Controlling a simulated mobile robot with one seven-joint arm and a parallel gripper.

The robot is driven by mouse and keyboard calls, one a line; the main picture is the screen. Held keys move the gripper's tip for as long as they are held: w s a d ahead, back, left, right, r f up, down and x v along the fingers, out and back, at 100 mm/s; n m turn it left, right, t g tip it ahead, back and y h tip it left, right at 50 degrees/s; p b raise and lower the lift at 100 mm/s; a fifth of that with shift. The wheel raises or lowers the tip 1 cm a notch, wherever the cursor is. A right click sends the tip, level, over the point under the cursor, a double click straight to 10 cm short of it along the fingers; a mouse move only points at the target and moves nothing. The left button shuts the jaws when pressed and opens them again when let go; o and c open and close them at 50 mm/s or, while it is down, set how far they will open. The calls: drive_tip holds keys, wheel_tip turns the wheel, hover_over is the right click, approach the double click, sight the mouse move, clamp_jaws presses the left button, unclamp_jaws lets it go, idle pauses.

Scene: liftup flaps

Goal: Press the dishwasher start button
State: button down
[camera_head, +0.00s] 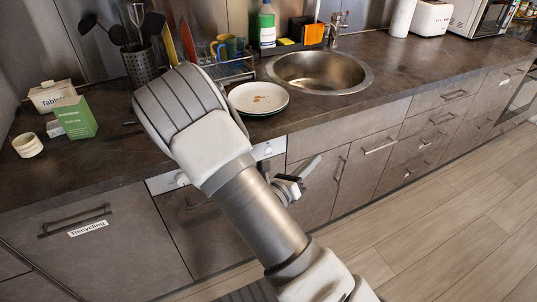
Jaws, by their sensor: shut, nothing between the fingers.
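The dishwasher has a pale control strip (163,183) just under the counter edge, with its dark front (195,235) below. A knob-like round part (181,179) shows at the strip's left, and another small part (268,150) near its right end. My arm crosses in front and hides the middle of the strip. I cannot tell which part is the start button. My gripper (304,172), partly hidden behind my arm, is shut and empty. It appears in front of the cabinet fronts, right of the strip; contact cannot be seen.
A plate (258,98) sits on the counter near a dish rack (228,69) and the sink (320,71). A green box (76,117) and a white cup (27,145) stand at left. The recycling drawer (90,245) is left of the dishwasher. Floor (450,220) at right is clear.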

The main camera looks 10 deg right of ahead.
sight(268, 150)
drive_tip(key=w+a+f+n+t+y+b, duration=0.1)
drive_tip(key=w+a+f+n+t+y, duration=0.2)
drive_tip(key=a+f+n+t+y, duration=0.2)
wheel_tip(268, 150, down, 4)
drive_tip(key=a+n, duration=0.1)
drive_tip(key=n, duration=0.2)
drive_tip(key=shift+w+r+n, duration=0.15)
drive_tip(key=shift+r+n, duration=0.1)
drive_tip(key=shift+n, duration=0.15)
drive_tip(key=shift+b, duration=0.3)
drive_tip(key=shift+w+a+b, duration=0.3)
drive_tip(key=shift+w+a, duration=0.05)
drive_tip(key=shift+w, duration=1.05)
drive_tip(key=shift+w+a+b, duration=0.3)
drive_tip(key=shift+w+a, duration=0.1)
drive_tip(key=shift+w, duration=1.05)
drive_tip(key=shift+w+a+b, duration=0.3)
drive_tip(key=shift+w+a, duration=0.05)
drive_tip(key=shift+w, duration=1.05)
drive_tip(key=shift+w, duration=0.15)
drive_tip(key=shift+w+a, duration=0.1)
drive_tip(key=shift+w, duration=0.15)
